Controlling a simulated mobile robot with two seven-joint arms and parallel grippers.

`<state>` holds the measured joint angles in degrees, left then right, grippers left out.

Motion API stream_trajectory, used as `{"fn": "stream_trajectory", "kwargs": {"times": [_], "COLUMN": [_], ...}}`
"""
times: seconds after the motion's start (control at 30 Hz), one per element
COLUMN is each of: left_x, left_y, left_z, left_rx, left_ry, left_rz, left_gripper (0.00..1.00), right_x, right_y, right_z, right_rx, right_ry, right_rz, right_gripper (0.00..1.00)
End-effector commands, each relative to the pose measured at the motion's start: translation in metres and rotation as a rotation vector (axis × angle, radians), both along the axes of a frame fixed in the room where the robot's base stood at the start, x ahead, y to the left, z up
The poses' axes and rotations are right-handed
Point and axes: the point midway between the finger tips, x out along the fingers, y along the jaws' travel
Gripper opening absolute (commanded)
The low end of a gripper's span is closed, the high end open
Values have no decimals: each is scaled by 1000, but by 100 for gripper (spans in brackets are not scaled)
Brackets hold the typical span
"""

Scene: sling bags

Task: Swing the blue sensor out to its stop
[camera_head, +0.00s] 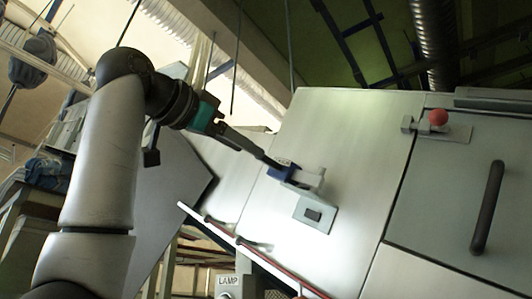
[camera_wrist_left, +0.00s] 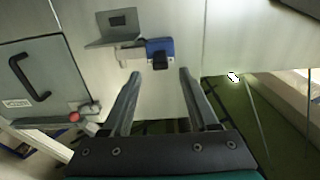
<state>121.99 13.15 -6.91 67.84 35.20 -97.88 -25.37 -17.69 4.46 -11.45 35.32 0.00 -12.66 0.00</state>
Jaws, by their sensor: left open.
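The blue sensor (camera_head: 281,174) is a small block on a pale arm and bracket (camera_head: 316,213) fixed to the metal cabinet face. It also shows in the left wrist view (camera_wrist_left: 159,46), with a dark end facing my gripper. My left gripper (camera_wrist_left: 160,73) is open, its two fingers apart with nothing between the tips. The sensor lies just beyond the fingertips, roughly centred between them. In the head view my left gripper (camera_head: 270,160) reaches the sensor from the upper left and its tips partly overlap it. I cannot tell whether they touch. My right gripper is not in view.
A red knob (camera_head: 438,117) on a latch and a dark door handle (camera_head: 488,207) are on the cabinet to the right. A rail (camera_head: 250,253) runs along the cabinet's lower edge. A box labelled LAMP (camera_head: 228,284) is below. The panel around the sensor is mostly bare.

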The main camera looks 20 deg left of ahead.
Motion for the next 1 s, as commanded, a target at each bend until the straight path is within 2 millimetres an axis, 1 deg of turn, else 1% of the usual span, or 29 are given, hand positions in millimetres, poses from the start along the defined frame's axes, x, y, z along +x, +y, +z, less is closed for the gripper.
{"fn": "stream_trajectory", "kwargs": {"times": [0.03, 0.2, 0.3, 0.4, 0.53, 0.8, 1.0], "left_x": [12, 43, 57, 65, 71, 72, 71], "left_y": [-4, -16, -20, -24, -26, -26, -25], "left_z": [2, 2, 2, 1, 0, -1, 0], "left_rx": [1, 0, -1, 0, 0, -1, -1], "left_ry": [6, 5, 4, 2, 2, 1, 1], "left_rz": [0, -1, 1, 0, 1, 1, 1], "left_gripper": [60, 60, 60, 60, 60, 60, 38], "right_x": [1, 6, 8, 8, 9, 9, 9], "right_y": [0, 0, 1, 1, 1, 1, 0], "right_z": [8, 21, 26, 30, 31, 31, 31], "right_rx": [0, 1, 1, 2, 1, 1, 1], "right_ry": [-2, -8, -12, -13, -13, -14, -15], "right_rz": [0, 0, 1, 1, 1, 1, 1], "right_gripper": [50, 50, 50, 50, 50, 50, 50]}}
